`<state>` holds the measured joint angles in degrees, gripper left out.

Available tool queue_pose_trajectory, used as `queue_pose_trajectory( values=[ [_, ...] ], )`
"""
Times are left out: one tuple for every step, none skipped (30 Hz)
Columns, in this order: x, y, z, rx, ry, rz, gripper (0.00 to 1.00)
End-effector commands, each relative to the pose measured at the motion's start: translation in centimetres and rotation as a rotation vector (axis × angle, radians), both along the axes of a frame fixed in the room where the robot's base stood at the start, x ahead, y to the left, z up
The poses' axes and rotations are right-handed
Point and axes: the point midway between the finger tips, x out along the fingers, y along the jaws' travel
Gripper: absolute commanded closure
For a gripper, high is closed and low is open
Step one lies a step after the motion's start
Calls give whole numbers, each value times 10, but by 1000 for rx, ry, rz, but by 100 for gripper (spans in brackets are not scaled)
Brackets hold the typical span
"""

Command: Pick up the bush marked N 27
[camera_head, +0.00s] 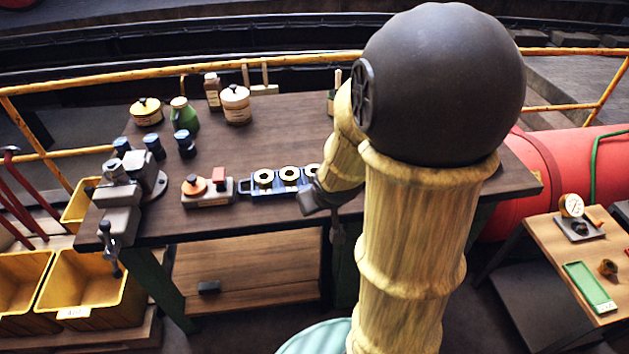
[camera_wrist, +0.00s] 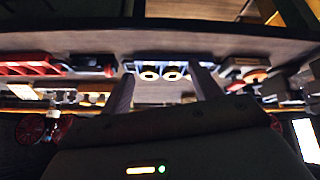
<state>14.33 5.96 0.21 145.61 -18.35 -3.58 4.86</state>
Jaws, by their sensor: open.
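A blue rack (camera_head: 246,188) on the dark wooden bench holds a row of pale ring-shaped bushes, among them a left one (camera_head: 264,177) and a middle one (camera_head: 289,174). A further bush (camera_head: 311,170) sits at the right, close to my arm. No marking is readable, so I cannot tell which is N 27. My gripper (camera_head: 316,200) is by the rack's right end in the head view, partly hidden by my arm. In the wrist view my open gripper (camera_wrist: 161,85) has its two fingers apart, with two bushes (camera_wrist: 150,75) (camera_wrist: 172,73) showing between them. Nothing is held.
A grey vise (camera_head: 125,195) stands at the bench's left corner. A block with orange and red parts (camera_head: 207,188) is left of the rack. Jars and bottles (camera_head: 184,115) stand farther back. A side table (camera_head: 560,245) with a gauge is at right. The bench's back middle is clear.

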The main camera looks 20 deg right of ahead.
Motion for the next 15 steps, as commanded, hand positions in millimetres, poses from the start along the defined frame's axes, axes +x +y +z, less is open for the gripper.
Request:
queue_pose_trajectory(
  values=[
    [9,-19,-16,-10,-53,-6,38],
    [14,-28,-19,-16,-90,0,38],
    [21,-39,-23,-20,-138,8,38],
    [25,-47,-26,-21,-175,16,38],
    [29,-54,-28,-21,-210,25,38],
    [34,-63,-32,-17,-257,37,38],
    [36,-70,-34,-13,-292,47,38],
    [38,-76,-37,-6,-327,58,38],
    [40,-83,-40,5,-373,73,38],
    [41,-88,-42,16,-406,83,38],
    [41,-92,-44,27,-440,96,38],
    [40,-97,-46,46,-480,111,38],
    [40,-100,-47,59,-507,122,38],
    [38,-102,-47,71,-533,132,38],
    [37,-104,-47,89,-562,144,38]
  ],
)
